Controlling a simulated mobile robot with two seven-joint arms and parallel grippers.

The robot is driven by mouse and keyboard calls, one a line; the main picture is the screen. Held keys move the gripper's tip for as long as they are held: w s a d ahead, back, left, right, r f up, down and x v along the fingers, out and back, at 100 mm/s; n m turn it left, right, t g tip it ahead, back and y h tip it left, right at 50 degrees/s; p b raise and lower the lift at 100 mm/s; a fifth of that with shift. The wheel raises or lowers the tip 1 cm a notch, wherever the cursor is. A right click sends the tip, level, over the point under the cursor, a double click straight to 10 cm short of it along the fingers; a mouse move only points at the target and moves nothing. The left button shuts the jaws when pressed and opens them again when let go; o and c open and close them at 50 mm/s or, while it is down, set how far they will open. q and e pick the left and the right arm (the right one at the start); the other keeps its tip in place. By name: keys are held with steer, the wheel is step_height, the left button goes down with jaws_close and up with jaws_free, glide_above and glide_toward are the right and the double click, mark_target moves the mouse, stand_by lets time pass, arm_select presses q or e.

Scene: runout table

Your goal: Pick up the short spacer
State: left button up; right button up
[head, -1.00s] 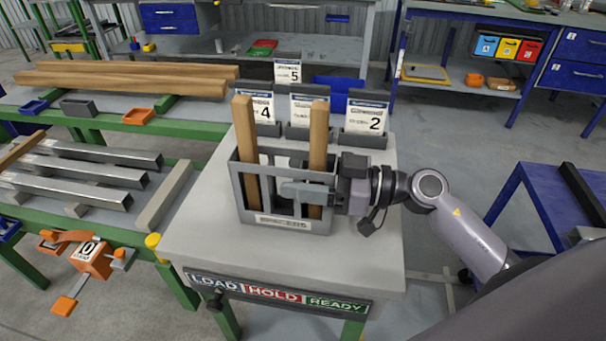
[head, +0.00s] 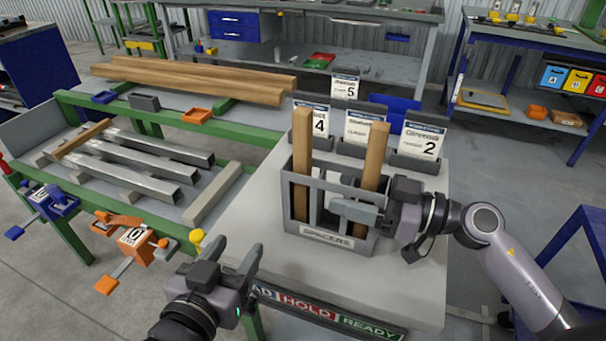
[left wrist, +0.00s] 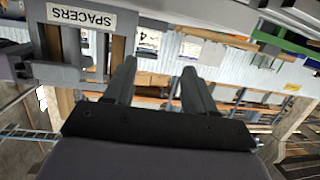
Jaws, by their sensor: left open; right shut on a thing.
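A grey rack labelled SPACERS (head: 326,237) stands on the pale table top, and its label (left wrist: 82,17) shows upside down in the left wrist view. Two upright wooden spacers stand in it, a left one (head: 302,150) and a right one (head: 374,155).
Numbered card holders (head: 368,128) stand close behind the rack. The table top (head: 262,215) left of the rack is clear. A green-framed bench with metal bars (head: 150,150) is on the left, with an orange clamp (head: 132,238) at its edge. A blue cart (head: 560,240) is right.

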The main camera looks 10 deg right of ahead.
mark_target(300, 150)
arm_select(q)
steer(key=s+d+r+m+t+h, duration=0.1)
steer(key=d+r, duration=0.2)
steer(key=r, duration=0.3)
steer(key=s+d+r+h, duration=0.1)
steer(key=d+r+h, duration=0.15)
steer(key=r, duration=0.35)
steer(key=shift+y, duration=0.45)
steer(key=shift+r+x, duration=0.2)
steer(key=shift+x, duration=6)
steer(key=shift+d, duration=0.1)
jaws_close()
